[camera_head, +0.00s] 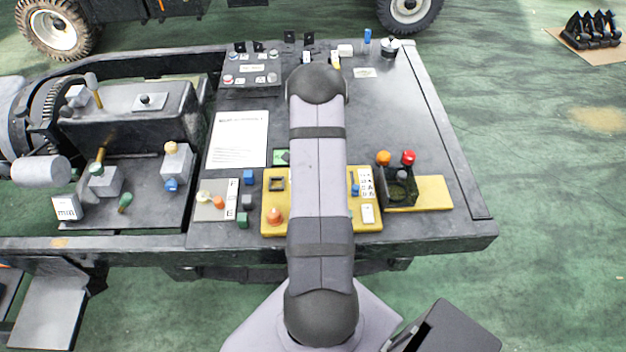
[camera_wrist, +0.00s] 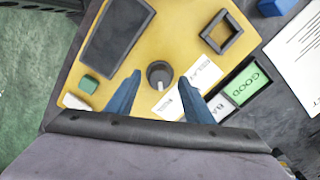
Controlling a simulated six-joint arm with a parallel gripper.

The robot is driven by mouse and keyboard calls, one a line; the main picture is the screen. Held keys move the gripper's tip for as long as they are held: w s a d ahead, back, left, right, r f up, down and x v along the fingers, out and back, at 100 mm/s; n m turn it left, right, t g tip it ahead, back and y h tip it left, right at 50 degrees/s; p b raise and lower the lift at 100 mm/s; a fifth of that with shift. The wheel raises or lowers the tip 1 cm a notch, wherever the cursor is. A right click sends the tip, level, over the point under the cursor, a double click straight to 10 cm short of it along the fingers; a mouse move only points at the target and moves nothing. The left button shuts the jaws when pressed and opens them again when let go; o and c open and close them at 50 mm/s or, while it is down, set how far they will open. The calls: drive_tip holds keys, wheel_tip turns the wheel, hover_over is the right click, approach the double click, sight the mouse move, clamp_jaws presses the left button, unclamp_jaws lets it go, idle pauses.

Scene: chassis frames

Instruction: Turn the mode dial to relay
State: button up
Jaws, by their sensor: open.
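The mode dial (camera_wrist: 159,72) is a dark round knob on a yellow panel (camera_wrist: 185,30). Its light pointer mark faces the bottom of the wrist view. A white label card (camera_wrist: 188,88) lies beside it to the lower right. Its upper right end seems to read RELAY; the word at its lower left end is hard to read. My gripper (camera_wrist: 161,79) is open, with one blue finger on each side of the dial in the picture. I cannot tell its height over the dial or any contact. In the head view my arm hides the dial and gripper; the yellow panel (camera_head: 270,219) shows.
On the panel are a dark rectangular plate (camera_wrist: 117,38), a square frame (camera_wrist: 222,32) and a green block (camera_wrist: 88,84). A green GOOD tile (camera_wrist: 248,88) lies beside the panel. In the head view a dark bin (camera_head: 399,188) with coloured knobs stands right of my arm.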

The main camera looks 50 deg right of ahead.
drive_tip(key=shift+f, duration=0.15)
drive_tip(key=c, duration=1.1)
drive_tip(key=shift+o, duration=0.2)
